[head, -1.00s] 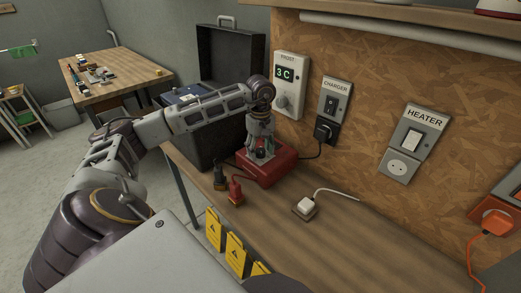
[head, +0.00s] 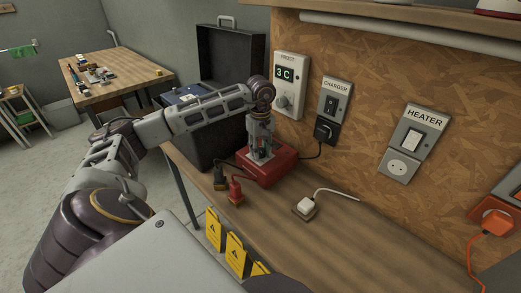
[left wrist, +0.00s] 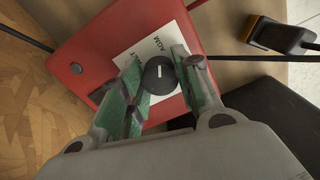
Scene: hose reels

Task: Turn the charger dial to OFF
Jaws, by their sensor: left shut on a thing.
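The red charger box (head: 278,170) sits on the wooden workbench. The wrist view shows its red top (left wrist: 88,58) with a white label (left wrist: 150,45), on which AGM can be read, and a round black dial (left wrist: 158,74) with a short white mark. My left gripper (head: 262,153) points down onto the box from above. In the left wrist view its green-padded fingers (left wrist: 158,82) stand on either side of the dial and are shut on it. The other dial markings are hidden or unreadable. My right gripper is not in view.
Black (head: 219,180) and red (head: 236,192) clamps lie left of the box. A white plug (head: 305,207) lies right. A CHARGER switch panel (head: 334,97) with a black plug (head: 325,131) is on the wall behind. A dark open case (head: 230,55) stands close behind left.

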